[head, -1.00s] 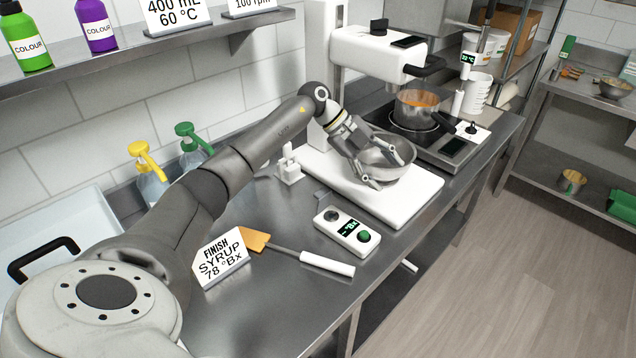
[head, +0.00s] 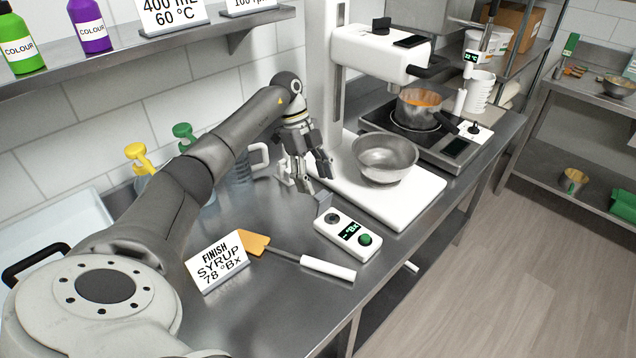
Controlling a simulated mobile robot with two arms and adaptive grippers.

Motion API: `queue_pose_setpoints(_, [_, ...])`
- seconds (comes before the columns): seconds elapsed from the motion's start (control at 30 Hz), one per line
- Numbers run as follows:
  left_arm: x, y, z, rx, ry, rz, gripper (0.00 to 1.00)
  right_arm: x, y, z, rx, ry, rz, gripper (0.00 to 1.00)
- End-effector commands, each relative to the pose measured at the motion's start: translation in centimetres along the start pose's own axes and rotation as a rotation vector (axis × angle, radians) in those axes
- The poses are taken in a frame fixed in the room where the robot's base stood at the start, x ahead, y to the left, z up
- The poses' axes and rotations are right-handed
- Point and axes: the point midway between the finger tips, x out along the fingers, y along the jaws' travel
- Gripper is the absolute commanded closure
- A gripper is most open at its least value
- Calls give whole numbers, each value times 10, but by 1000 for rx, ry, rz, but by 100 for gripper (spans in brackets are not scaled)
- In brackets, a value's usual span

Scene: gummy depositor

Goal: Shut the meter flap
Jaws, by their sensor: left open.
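The meter (head: 348,235) is a white handheld box with a dark °Bx display, a green button and a dark round spot at its left end. Its flap (head: 323,203) is a small grey plate standing up at the meter's far left end, so it looks open. My left gripper (head: 318,178) is open and empty, pointing down just behind and above the flap. I cannot tell whether a fingertip touches the flap. My right gripper is not in view.
A steel bowl (head: 385,158) sits on the white mixer base (head: 425,190) right of the gripper. Pump bottles (head: 140,160) stand by the wall.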

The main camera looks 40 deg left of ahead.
Motion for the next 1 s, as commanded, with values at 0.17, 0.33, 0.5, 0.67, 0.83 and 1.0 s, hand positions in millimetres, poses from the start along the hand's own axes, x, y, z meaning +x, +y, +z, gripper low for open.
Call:
queue_pose_setpoints(0.17, [21, 0, 0, 0, 0, 1, 43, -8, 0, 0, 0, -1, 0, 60])
queue_pose_setpoints(0.33, [28, 0, 0, 1, 0, -1, 43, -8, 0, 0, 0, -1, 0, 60])
queue_pose_setpoints(0.5, [28, 0, 0, 1, -1, -1, 43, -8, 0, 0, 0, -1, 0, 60])
queue_pose_setpoints(0.67, [28, 0, 0, 1, -1, -1, 57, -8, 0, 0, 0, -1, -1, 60])
queue_pose_setpoints(0.83, [28, 0, 0, 1, -1, -1, 79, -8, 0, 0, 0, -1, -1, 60])
queue_pose_setpoints(1.0, [28, 0, 0, 1, -2, -1, 89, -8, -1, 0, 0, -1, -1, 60])
